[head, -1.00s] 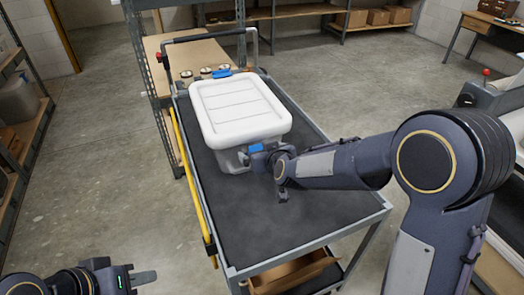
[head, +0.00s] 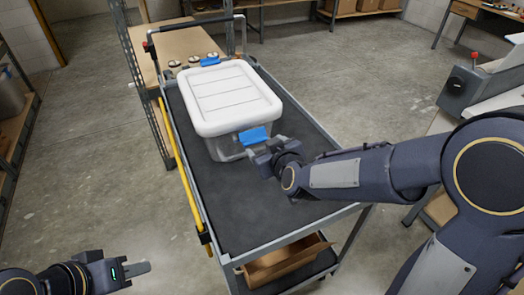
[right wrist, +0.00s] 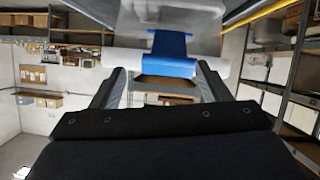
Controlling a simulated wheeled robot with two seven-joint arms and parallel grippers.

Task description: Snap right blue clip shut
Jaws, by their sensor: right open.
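A clear box (head: 225,147) with a white lid (head: 232,95) stands on the cart's dark top. A blue clip (head: 253,136) is on the box's near side, just below the lid rim. A second blue clip (head: 210,61) shows at the far side. My right gripper (head: 261,150) is open and empty just in front of the near clip. In the right wrist view the near clip (right wrist: 170,62) lies ahead, between the spread fingers (right wrist: 160,85). I cannot tell if it is latched. My left gripper (head: 137,269) hangs low at left, away from the box; its opening cannot be made out.
The cart (head: 250,215) has bare top in front of the box and a yellow bar (head: 183,165) along its left side. A cardboard box (head: 285,260) sits on its lower shelf. Several round items stand behind the box. Shelving (head: 140,75) is close at back left.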

